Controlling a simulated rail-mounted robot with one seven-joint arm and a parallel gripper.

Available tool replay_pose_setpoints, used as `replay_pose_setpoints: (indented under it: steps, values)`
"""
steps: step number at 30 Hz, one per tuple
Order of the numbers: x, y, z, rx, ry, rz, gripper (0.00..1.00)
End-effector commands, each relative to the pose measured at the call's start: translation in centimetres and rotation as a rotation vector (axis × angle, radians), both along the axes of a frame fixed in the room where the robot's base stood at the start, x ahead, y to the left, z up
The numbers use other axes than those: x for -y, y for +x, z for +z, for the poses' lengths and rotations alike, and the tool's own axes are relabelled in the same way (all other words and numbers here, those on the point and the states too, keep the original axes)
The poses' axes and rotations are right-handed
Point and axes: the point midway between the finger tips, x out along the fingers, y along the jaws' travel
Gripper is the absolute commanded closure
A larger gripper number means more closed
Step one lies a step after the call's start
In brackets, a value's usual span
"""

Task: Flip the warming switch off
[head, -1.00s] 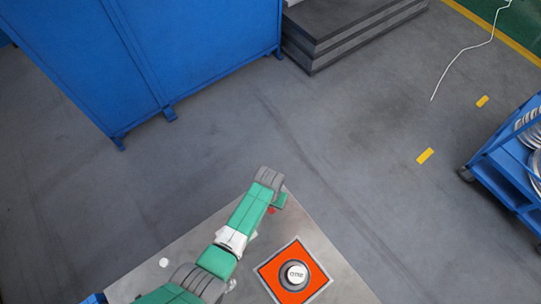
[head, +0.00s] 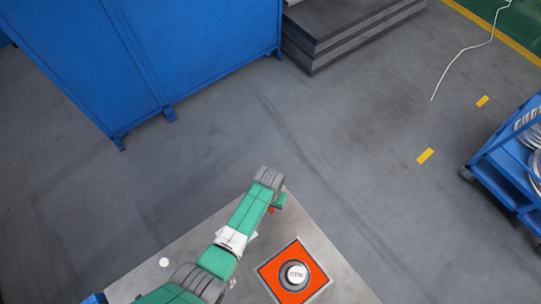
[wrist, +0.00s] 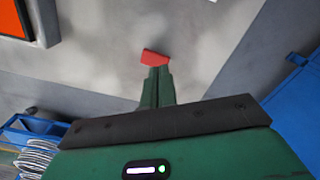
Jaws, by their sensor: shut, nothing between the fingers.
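A small red piece (wrist: 154,58), which looks like the switch, shows in the wrist view right at the tips of my gripper (wrist: 155,72). The green fingers are together with nothing held between them. They touch or nearly touch the red piece; I cannot tell which. In the head view, a bit of red (head: 271,211) shows beside the end of my arm on the grey tabletop (head: 325,250). My arm hides most of that spot, and the switch's position cannot be read.
An orange square plate (head: 267,271) with a round, white-topped part (head: 296,273) lies to the right on the tabletop. A white disc (head: 164,262) lies to the left. A blue cabinet (head: 190,50) and a blue cart (head: 510,165) stand beyond on the floor.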

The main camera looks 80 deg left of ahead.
Motion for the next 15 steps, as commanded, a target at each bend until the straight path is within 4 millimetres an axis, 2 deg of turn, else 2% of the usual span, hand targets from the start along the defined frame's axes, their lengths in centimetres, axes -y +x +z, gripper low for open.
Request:
replay_pose_setpoints:
  steps: [15]
  values:
    - [0.0,0.01,-0.52,0.0,0.0,0.0,1.0]
